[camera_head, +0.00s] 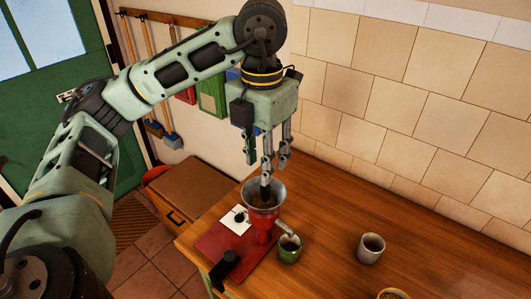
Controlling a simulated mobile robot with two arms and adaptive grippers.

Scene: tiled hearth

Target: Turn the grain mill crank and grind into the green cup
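The red grain mill (262,224) stands on a dark red board (229,240) at the table's left end. Its grey metal hopper (279,200) is at the top and its spout points right. The green cup (289,251) stands upright under the spout end, close beside the mill. A black part (224,264), perhaps the crank handle, is at the board's front; I cannot tell for sure. My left gripper (267,166) points down over the hopper with its fingers apart. Its lowest dark fingertip overlaps the hopper opening; contact is unclear. My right gripper is not in view.
A pale grey cup (371,247) stands right of the green cup. A bowl (393,294) is cut off at the bottom edge. A white card (236,219) lies left of the mill. Tiled wall (410,100) runs behind the table.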

